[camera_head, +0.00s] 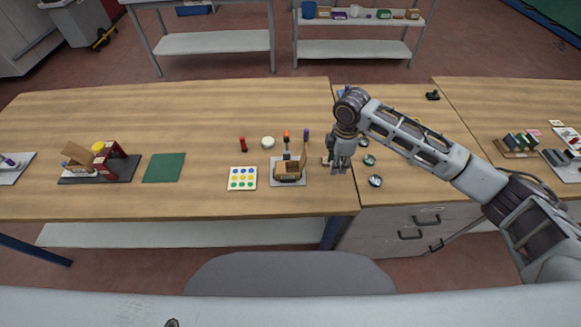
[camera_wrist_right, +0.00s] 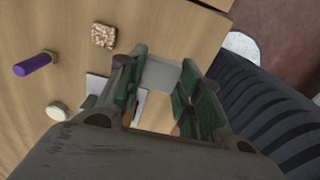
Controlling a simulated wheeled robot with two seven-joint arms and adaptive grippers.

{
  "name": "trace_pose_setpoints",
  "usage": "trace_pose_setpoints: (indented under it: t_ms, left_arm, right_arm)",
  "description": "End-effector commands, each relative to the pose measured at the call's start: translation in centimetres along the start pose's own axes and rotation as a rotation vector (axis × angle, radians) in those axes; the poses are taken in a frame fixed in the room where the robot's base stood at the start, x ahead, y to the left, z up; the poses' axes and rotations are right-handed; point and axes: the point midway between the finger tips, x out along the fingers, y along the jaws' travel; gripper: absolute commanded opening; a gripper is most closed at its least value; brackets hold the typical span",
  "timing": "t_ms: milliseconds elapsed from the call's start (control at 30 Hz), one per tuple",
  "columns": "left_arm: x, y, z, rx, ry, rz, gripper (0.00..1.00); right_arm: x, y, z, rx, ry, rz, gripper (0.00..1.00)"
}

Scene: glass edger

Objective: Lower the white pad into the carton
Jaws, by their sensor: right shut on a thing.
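The open brown carton (camera_head: 288,178) stands on a small light grey tray (camera_head: 301,181) in the middle of the table, with one flap raised on its right. My right gripper (camera_head: 339,170) is to the right of the carton, above the table, pointing down. In the right wrist view, the right gripper (camera_wrist_right: 158,88) is shut on the white pad (camera_wrist_right: 160,74), which spans between its green-lined fingers. The pad cannot be made out in the head view. The carton is mostly hidden by the gripper in the wrist view. My left gripper is not in view.
Near the carton are a card with coloured dots (camera_head: 242,179), a red cylinder (camera_head: 243,144), a cream disc (camera_head: 268,142) and a purple cylinder (camera_head: 306,134). A speckled block (camera_wrist_right: 103,36) lies near the gripper. Several round discs (camera_head: 375,181) lie to the right.

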Motion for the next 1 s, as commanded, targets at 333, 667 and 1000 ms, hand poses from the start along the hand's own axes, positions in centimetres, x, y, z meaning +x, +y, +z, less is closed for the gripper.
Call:
trace_pose_setpoints:
  t_ms: [333,667,1000]
  left_arm:
    - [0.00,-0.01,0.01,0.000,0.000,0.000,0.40]
    - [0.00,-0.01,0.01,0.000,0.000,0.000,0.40]
    - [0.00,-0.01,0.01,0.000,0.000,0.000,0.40]
  right_arm:
    - [-0.02,0.01,0.00,0.010,0.000,0.000,0.27]
    - [-0.23,0.08,0.10,0.156,0.000,0.000,0.27]
    - [-0.72,0.26,0.36,0.432,0.001,0.001,0.27]
